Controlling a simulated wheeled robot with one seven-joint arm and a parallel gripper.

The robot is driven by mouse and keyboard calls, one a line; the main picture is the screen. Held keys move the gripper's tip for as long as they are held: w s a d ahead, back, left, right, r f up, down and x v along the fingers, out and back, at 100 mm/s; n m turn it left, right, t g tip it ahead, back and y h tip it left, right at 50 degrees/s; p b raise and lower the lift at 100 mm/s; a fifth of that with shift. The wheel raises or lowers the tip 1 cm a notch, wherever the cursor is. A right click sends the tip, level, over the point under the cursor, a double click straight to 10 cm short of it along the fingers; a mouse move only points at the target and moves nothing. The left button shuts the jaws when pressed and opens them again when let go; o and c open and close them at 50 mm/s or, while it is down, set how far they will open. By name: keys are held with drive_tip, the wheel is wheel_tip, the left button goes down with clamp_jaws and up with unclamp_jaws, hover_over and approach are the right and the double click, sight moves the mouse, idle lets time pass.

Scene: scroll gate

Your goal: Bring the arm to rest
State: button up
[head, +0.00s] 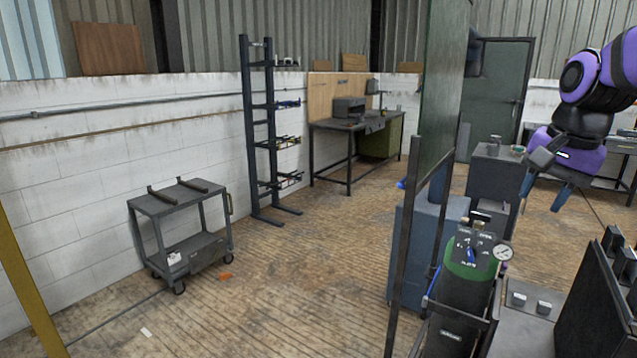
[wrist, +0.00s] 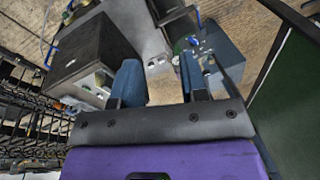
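My arm (head: 600,80), purple and black, reaches in from the upper right of the head view and is bent, with its hand pointing down and to the left. My gripper (head: 545,190) hangs in the air at the right, its two blue fingers apart. In the wrist view my gripper (wrist: 160,80) is also open. Only the background shows between its fingers, and it holds nothing. No part of the gripper appears to touch anything.
A green gas cylinder (head: 468,262) with a gauge (head: 503,252) stands at lower right beside a tall panel (head: 443,90). Dark box-like equipment (head: 600,315) fills the lower right corner. A grey cart (head: 182,230) and a rack (head: 262,130) stand left.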

drive_tip(key=s+a+n+t, duration=0.1)
drive_tip(key=s+a+n, duration=0.2)
drive_tip(key=s, duration=0.5)
drive_tip(key=s+a+n+t, duration=0.1)
drive_tip(key=s+a+n, duration=0.1)
drive_tip(key=s+n, duration=0.4)
drive_tip(key=s, duration=0.3)
drive_tip(key=shift+a+f+t+h, duration=0.3)
drive_tip(key=shift+a+f+t, duration=0.05)
drive_tip(key=shift+a+t, duration=0.05)
